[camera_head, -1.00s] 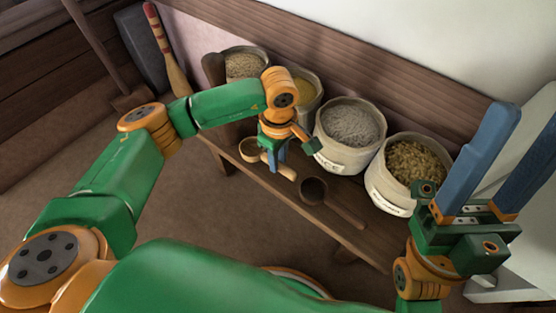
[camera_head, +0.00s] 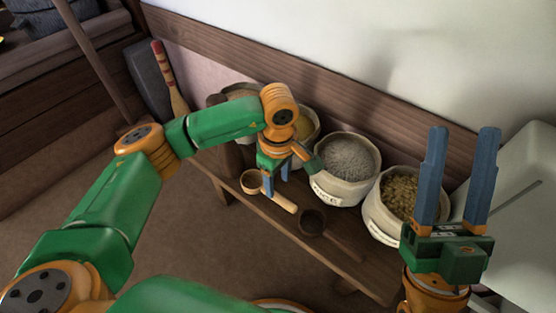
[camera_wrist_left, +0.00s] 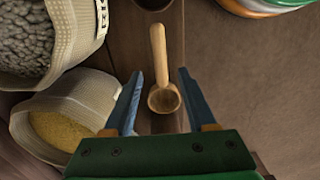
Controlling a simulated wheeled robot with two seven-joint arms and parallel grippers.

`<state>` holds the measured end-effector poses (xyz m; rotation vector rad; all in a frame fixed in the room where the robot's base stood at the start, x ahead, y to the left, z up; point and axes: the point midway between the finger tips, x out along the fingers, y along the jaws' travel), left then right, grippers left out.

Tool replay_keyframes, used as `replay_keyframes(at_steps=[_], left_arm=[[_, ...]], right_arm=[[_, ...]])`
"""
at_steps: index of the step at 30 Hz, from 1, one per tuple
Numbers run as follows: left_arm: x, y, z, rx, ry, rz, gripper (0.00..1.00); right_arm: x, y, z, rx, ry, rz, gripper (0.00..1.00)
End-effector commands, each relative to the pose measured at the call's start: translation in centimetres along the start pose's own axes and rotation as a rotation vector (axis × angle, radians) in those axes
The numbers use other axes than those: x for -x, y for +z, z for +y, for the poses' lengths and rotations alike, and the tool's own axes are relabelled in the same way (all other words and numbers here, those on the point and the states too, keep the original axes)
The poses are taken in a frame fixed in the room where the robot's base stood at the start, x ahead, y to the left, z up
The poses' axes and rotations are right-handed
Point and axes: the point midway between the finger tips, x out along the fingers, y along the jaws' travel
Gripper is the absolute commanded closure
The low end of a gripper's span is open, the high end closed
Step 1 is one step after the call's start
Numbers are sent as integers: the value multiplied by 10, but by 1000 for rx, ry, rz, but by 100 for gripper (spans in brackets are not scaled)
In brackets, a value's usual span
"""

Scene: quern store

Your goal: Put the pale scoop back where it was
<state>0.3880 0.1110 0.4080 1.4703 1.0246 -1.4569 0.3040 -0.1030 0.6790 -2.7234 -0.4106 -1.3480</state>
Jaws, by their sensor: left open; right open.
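The pale wooden scoop (camera_head: 284,203) lies on the dark wooden bench, its bowl to the left and its handle pointing right, toward the dark scoop. My left gripper (camera_head: 276,186) is open and points down over it. In the left wrist view the scoop (camera_wrist_left: 160,55) shows between the spread fingers of the left gripper (camera_wrist_left: 160,72), with its bowl nearer the palm and its handle pointing away; neither finger seems to touch it. My right gripper (camera_head: 463,133) is open and empty at the right, fingers pointing up.
A dark scoop (camera_head: 311,222) lies on the bench (camera_head: 290,230) just right of the pale one. Filled sacks line the back: yellow grain (camera_wrist_left: 62,130), grey grain (camera_head: 346,157) and golden-brown pieces (camera_head: 398,196). A red-banded wooden tool (camera_head: 168,75) leans at left.

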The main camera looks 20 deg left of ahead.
Motion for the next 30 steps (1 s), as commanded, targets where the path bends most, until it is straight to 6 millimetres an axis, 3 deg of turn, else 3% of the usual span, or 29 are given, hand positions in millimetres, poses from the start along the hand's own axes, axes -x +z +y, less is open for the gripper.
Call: replay_keyframes(at_steps=[7,12,15,21,30], left_arm=[[33,0,0,0,1,1,44],[53,0,0,-1,1,1,44],[62,0,0,0,1,1,44],[70,0,0,0,-1,0,44],[70,0,0,0,-1,1,44]], right_arm=[[14,80,10,5,25,-443,50],[46,126,16,4,42,-739,50],[66,143,18,2,50,-874,50],[90,159,20,-2,58,-1012,50],[92,160,20,-2,58,-1024,50]])
